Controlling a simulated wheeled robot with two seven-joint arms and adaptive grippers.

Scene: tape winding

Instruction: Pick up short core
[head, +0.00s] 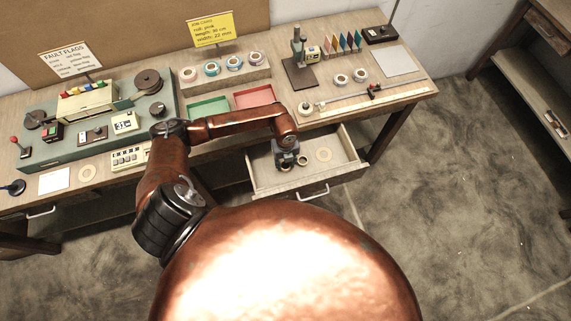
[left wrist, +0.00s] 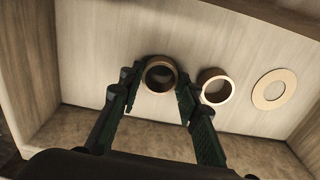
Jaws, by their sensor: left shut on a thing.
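A brown ring-shaped core (left wrist: 161,88) is between the two fingers of my left gripper (left wrist: 160,74) in the left wrist view. The fingers touch its sides and the gripper is shut on it. It is in the open drawer; I cannot tell whether it is lifted off the drawer floor. A second core (left wrist: 216,98) stands just right of it, apart. I cannot tell from their height which is the shorter. In the head view my left gripper (head: 287,158) reaches down into the drawer and partly hides the held core. My right gripper is not in view.
The open drawer (head: 264,188) has walls close around the gripper. A flat pale ring (left wrist: 258,92) lies at its right. On the table above are a green tray (head: 208,108), a red tray (head: 254,97), tape rolls and a winding machine at the left.

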